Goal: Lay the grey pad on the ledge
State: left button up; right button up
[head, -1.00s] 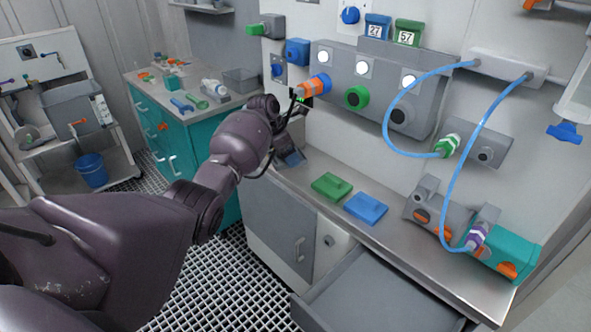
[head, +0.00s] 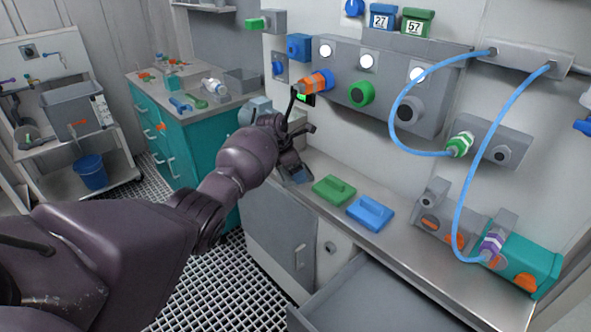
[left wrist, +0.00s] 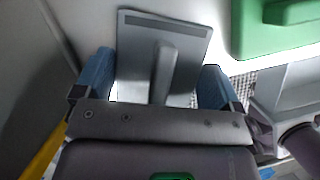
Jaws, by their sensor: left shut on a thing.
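In the left wrist view the grey pad (left wrist: 190,45) is a flat square plate with a raised ridge down its middle. My left gripper (left wrist: 155,82) has its blue fingers on both sides of the pad and is shut on it. In the head view my left gripper (head: 297,174) is low over the left end of the ledge (head: 400,248), left of the green pad; the arm mostly hides the grey pad there. I cannot tell whether the pad touches the ledge. My right gripper is not in view.
A green pad (head: 334,190) and a blue pad (head: 370,213) lie on the ledge; the green one also shows in the left wrist view (left wrist: 275,38). A grey and teal device (head: 525,262) with blue hoses stands at the right end. An orange-capped connector (head: 316,83) sticks out above my gripper.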

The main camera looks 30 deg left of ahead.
pick_arm(q)
jog(key=shift+r, duration=0.2)
jog(key=shift+f, duration=0.2)
jog(key=o, duration=0.7)
jog(key=shift+c, duration=0.2)
jog(key=shift+r, duration=0.1)
